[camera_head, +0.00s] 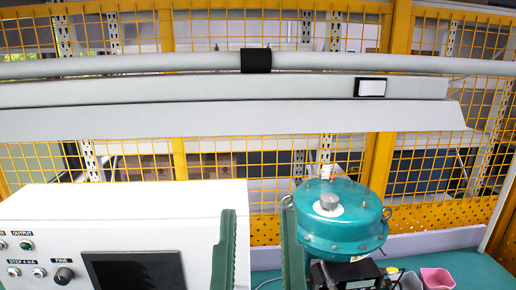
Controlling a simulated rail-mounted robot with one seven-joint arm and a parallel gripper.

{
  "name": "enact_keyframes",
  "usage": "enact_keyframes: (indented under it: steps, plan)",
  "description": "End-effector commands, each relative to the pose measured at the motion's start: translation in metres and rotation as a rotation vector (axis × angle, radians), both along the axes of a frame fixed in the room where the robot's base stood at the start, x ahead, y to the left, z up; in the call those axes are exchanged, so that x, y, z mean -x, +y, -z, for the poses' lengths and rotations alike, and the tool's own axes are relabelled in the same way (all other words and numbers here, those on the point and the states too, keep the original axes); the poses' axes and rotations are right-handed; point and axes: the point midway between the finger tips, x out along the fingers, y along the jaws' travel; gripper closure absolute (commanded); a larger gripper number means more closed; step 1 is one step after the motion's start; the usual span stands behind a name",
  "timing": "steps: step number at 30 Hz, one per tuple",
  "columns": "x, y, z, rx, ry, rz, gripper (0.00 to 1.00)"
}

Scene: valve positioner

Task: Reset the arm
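My gripper (258,210) shows at the bottom middle of the head view as two dark green upright fingers with a wide gap between them. It is open, and nothing shows between the fingers except the background. The left finger overlaps the right edge of the white control box. The right finger overlaps the left side of the teal valve actuator (340,225). I cannot tell whether either finger touches anything. The rest of my arm is out of view.
The white control box (120,205) with knobs, buttons and a dark screen (133,270) stands at the left. A black device (347,273) sits below the actuator. A pink container (437,279) stands at the lower right. Yellow mesh fencing (280,152) and a grey pipe (130,64) span the back.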

Motion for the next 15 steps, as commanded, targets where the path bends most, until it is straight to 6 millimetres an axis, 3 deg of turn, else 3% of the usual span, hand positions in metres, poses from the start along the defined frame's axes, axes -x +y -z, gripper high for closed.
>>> enact_keyframes:
  steps: [1, 6, 10, 15]
  plan:
    - [-0.001, 0.000, -0.058, -0.001, 0.002, -0.002, 0.69]
    - [-0.001, 0.001, -0.136, -0.006, 0.006, -0.009, 0.69]
    - [-0.002, 0.002, -0.170, -0.009, 0.008, -0.012, 0.69]
    - [-0.002, 0.002, -0.181, -0.010, 0.009, -0.015, 0.69]
